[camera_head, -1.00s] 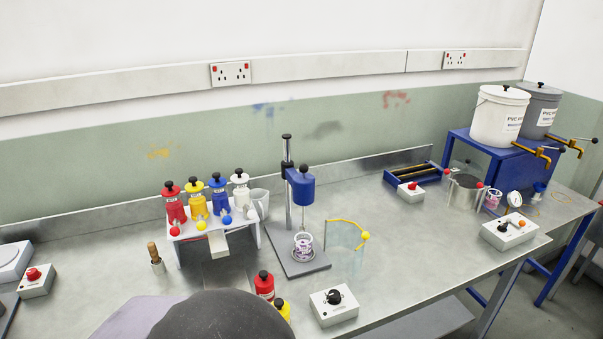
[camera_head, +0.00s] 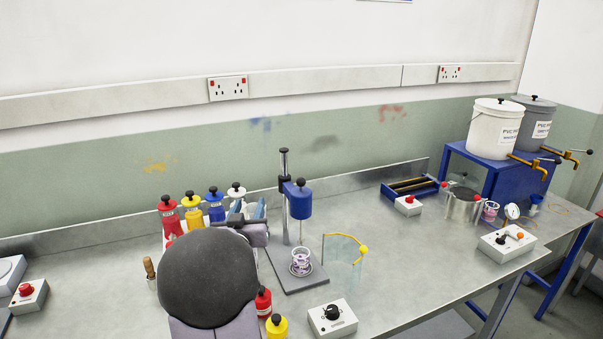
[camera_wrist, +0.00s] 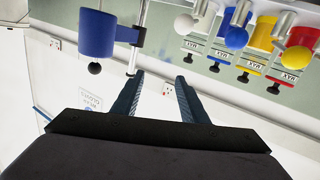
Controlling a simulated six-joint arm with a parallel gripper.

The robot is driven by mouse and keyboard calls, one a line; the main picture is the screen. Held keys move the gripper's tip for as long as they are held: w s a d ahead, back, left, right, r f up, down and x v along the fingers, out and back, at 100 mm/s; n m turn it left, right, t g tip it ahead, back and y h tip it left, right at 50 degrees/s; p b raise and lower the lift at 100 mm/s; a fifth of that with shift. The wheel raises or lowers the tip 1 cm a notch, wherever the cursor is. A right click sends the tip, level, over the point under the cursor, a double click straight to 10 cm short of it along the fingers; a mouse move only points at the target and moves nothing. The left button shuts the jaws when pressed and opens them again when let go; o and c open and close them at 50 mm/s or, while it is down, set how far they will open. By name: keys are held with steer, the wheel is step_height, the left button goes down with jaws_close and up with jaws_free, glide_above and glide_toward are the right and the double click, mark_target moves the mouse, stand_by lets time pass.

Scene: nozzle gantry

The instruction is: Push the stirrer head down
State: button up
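The blue stirrer head (camera_head: 299,204), with a black ball knob on top, sits high on a metal post (camera_head: 284,165). Its thin shaft runs down to a clear cup (camera_head: 300,262) on the grey stand base (camera_head: 297,282). My gripper (camera_head: 249,210) is left of the stirrer head, apart from it, and partly hidden by my arm. In the wrist view, which looks upside down, the two fingers of my gripper (camera_wrist: 160,79) are spread with nothing between them. The stirrer head (camera_wrist: 97,34) and its knob (camera_wrist: 95,68) lie left of the fingers there.
Several coloured bottles (camera_head: 192,212) stand close behind my gripper. A clear curved guard (camera_head: 342,252) with a yellow rim stands right of the stirrer. A control box (camera_head: 332,318) and red (camera_head: 263,302) and yellow (camera_head: 276,327) bottles are in front.

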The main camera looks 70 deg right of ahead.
mark_target(300, 183)
steer(key=shift+s+d+r+m+g+h+p, duration=0.25)
steer(key=shift+s+d+r+g+p, duration=0.35)
steer(key=shift+s+d, duration=1.05)
steer(key=shift+s+d+r+m+g+h+p, duration=0.2)
steer(key=shift+s+d+r+g+p, duration=0.4)
steer(key=shift+s+d, duration=1)
steer(key=shift+s+d+r+m+g+h+p, duration=0.25)
steer(key=shift+s+d+p, duration=0.55)
steer(key=shift+s+d, duration=0.85)
steer(key=shift+w+d+r+p, duration=0.1)
steer(key=shift+w+d+p, duration=0.1)
steer(key=shift+d+p, duration=0.45)
steer(key=shift+w+d+r+p, duration=0.15)
steer(key=shift+d+p, duration=0.15)
steer(key=shift+d, duration=0.6)
steer(key=shift+w+d+f+p, duration=0.1)
steer(key=shift+w+d+p, duration=0.1)
steer(key=shift+d+p, duration=0.45)
steer(key=shift+w+d, duration=0.25)
steer(key=shift+d, duration=1.05)
jaws_close()
